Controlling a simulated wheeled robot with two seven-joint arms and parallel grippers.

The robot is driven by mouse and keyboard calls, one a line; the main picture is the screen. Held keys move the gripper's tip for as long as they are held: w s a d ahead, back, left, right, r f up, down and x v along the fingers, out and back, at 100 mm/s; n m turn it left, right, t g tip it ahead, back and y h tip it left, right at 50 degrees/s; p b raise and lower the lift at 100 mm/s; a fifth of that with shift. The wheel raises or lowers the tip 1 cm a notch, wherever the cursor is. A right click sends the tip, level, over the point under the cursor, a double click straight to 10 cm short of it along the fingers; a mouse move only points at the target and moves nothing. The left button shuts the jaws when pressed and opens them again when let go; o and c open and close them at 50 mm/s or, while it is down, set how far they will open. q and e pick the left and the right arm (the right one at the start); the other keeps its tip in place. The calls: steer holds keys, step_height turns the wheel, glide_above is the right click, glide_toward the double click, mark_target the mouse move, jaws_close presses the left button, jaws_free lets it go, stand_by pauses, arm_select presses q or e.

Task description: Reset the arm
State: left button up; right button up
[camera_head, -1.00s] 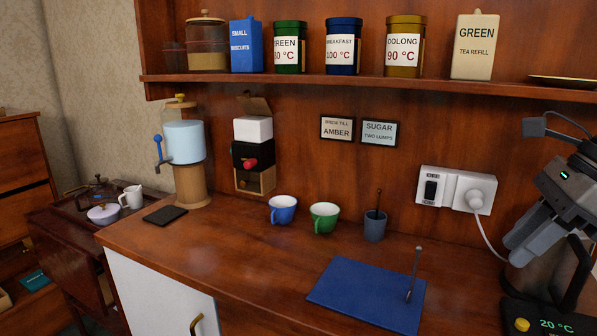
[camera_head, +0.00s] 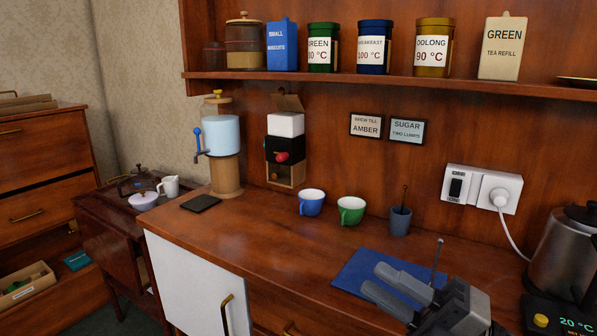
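My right gripper (camera_head: 373,278) is low over the blue mat (camera_head: 360,262) at the front of the wooden counter. Its two grey fingers point left with a gap between them, and nothing shows in the gap. The gripper body hides much of the mat. A thin upright metal rod (camera_head: 438,258) stands behind the fingers, its lower end hidden. My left gripper is not in view.
The kettle (camera_head: 565,255) stands on its base (camera_head: 545,318) at the right, plugged into the wall socket (camera_head: 482,188). A blue cup (camera_head: 311,203), a green cup (camera_head: 350,211) and a grey pot (camera_head: 400,222) stand behind the mat. The counter's left middle is clear.

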steer(key=s+d+f+m+t+h, duration=0.1)
steer(key=d+f+m+t+h, duration=0.15)
steer(key=f+m+h, duration=0.75)
steer(key=s+d+f+m+t+h, duration=0.1)
steer(key=f+m+t+h, duration=0.3)
steer(key=f+m, duration=0.65)
steer(key=s+a+f+m+g+h, duration=0.1)
steer(key=s+f+m+g+h, duration=0.1)
steer(key=s+f+m+g, duration=0.3)
steer(key=s+f+m, duration=0.4)
steer(key=shift+s+a+f+g+h, duration=0.2)
steer(key=shift+s+g+h, duration=0.1)
steer(key=shift+g+h, duration=0.1)
steer(key=shift+d, duration=0.1)
